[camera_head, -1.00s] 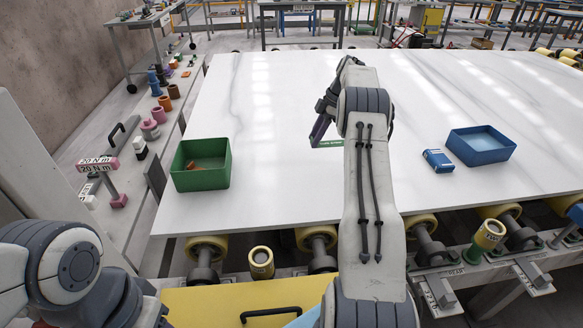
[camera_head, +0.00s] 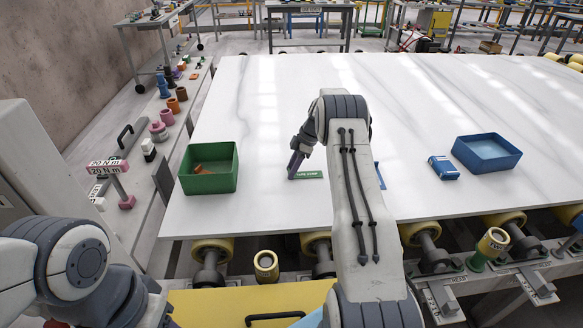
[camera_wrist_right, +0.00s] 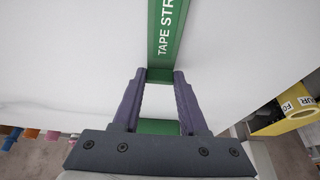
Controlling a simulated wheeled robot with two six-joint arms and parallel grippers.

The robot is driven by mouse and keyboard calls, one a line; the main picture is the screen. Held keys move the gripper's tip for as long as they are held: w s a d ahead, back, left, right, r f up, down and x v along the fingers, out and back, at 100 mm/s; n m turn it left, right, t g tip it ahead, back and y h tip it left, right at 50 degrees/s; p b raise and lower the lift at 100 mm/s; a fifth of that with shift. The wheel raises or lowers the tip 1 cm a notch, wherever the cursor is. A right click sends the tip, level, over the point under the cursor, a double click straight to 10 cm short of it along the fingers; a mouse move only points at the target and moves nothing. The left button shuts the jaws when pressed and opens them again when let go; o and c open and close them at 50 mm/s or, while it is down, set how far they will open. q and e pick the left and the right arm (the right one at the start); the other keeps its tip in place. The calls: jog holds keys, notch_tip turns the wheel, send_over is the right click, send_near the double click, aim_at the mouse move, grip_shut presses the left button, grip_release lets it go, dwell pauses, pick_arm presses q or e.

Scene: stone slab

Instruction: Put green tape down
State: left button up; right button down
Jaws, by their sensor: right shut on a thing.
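The green tape (camera_head: 310,175) is a flat strip with white lettering, at or just above the white slab, right of the green bin. My right gripper (camera_head: 296,172) is shut on it from above; the arm hides part of the area. In the right wrist view the green tape (camera_wrist_right: 167,35) runs away from between the fingertips of my right gripper (camera_wrist_right: 160,75), and a green patch also shows between the fingers. I cannot tell whether the tape touches the slab. My left arm shows at the lower left; its gripper is out of view.
A green bin (camera_head: 210,182) with an orange item stands at the slab's left edge. A blue box (camera_head: 443,168) and a blue bin (camera_head: 487,158) sit on the right. A blue strip (camera_head: 380,176) lies beside my right arm. The slab's far middle (camera_head: 270,95) is clear.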

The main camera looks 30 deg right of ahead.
jog(key=shift+f, duration=0.2)
jog(key=shift+c, duration=2.2)
grip_release()
jog(key=shift+r, duration=0.1)
